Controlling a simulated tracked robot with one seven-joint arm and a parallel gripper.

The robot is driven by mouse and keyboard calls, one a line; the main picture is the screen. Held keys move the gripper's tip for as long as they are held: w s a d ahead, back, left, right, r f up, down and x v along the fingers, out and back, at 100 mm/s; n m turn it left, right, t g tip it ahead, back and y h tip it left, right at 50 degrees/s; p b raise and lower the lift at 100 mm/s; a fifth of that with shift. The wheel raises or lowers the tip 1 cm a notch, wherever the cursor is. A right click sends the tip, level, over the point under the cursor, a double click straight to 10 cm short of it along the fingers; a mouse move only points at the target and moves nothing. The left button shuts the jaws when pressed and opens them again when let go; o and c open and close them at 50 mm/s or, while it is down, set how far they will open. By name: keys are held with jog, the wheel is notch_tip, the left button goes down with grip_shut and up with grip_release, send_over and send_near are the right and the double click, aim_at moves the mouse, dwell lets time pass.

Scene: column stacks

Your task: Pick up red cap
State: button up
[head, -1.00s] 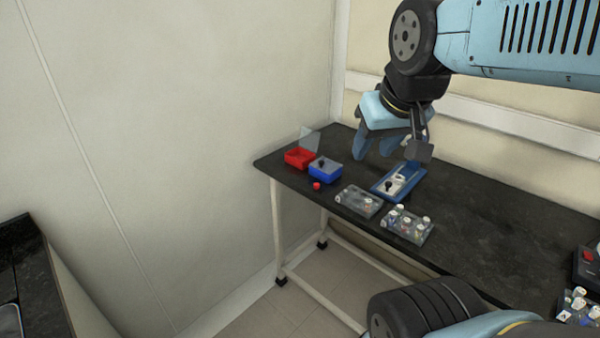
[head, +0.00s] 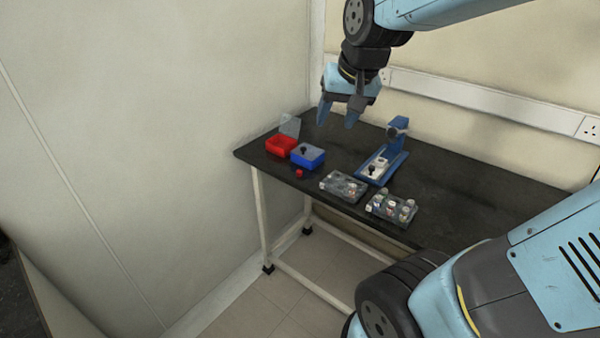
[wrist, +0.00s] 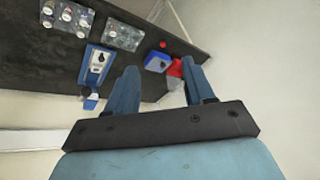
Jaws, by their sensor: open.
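The red cap (head: 299,173) is a small red piece lying on the dark bench top, just in front of the blue box, near the bench's front left edge. In the wrist view the red cap (wrist: 162,44) shows as a small dot beyond the blue box. My gripper (head: 335,122) is open and empty, above the back of the bench, well above and behind the cap. In the wrist view the fingers of my gripper (wrist: 158,82) stand wide apart with nothing between them.
A red box (head: 281,146) with a raised clear lid and a blue box (head: 307,157) stand beside the cap. A blue stand (head: 390,155) and two clear racks (head: 343,187) (head: 391,208) with vials stand to the right. The bench's right part is clear.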

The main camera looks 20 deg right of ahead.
jog(key=w+a+f+m+g, duration=0.1)
jog(key=w+f+m, duration=0.1)
jog(key=w+f, duration=0.7)
jog(key=m+h, duration=0.3)
jog(key=h, duration=0.1)
send_near(299, 171)
jog(key=shift+w+d+f, duration=0.25)
jog(key=shift+d+f, duration=0.05)
jog(key=shift+f, duration=0.2)
jog(key=shift+w+d+f, duration=0.25)
jog(key=shift+w+f, duration=0.05)
jog(key=shift+f, duration=0.2)
jog(key=shift+x, duration=2.95)
jog(key=shift+s+a, duration=0.15)
jog(key=shift+a, duration=0.05)
jog(key=shift+f, duration=0.1)
grip_shut()
